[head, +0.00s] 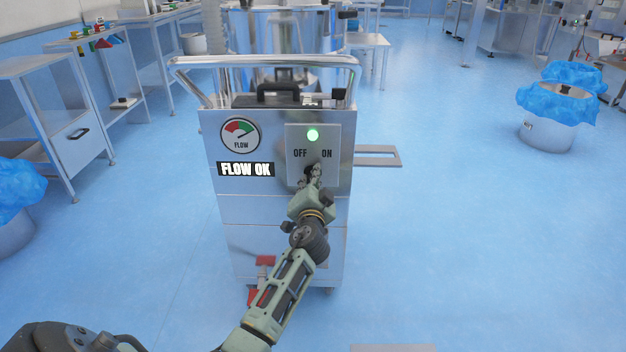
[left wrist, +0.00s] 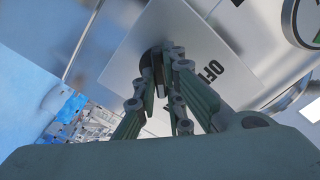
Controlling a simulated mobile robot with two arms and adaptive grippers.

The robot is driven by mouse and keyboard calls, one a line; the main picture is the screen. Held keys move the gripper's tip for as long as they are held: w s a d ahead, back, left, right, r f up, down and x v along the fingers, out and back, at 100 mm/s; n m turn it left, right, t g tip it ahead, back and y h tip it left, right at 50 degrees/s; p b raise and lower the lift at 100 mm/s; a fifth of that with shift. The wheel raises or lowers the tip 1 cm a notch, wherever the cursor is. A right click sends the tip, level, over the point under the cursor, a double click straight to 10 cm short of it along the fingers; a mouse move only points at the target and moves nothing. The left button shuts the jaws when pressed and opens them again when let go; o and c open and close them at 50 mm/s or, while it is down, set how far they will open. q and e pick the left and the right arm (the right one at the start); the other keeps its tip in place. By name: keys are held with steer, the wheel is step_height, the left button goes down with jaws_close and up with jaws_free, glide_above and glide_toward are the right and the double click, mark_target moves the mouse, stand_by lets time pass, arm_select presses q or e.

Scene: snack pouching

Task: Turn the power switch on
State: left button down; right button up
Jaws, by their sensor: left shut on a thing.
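The power switch panel (head: 298,140) is a light plate marked OFF and ON on the front of a metal cart (head: 281,210). My left gripper (head: 313,176) is at the panel, shut on the dark switch knob (left wrist: 148,58), below the OFF and ON labels. The fingers cover much of the knob, and I cannot tell exactly which way it points. The left wrist view shows the gripper fingers (left wrist: 165,62) around the knob, beside the OFF label. My right gripper is not in view.
A flow gauge (head: 240,135) has its needle on the green side, above a display (head: 246,169) reading FLOW OK. A red-handled part (head: 262,275) shows low on the cart. Metal tables (head: 62,120) stand at left, a blue-lined bin (head: 547,130) at right.

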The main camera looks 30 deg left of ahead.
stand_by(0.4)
arm_select(q)
steer(key=c, duration=1.8)
jaws_free()
steer(key=shift+c, duration=0.2)
steer(key=v, duration=1.2)
steer(key=shift+s, duration=0.1)
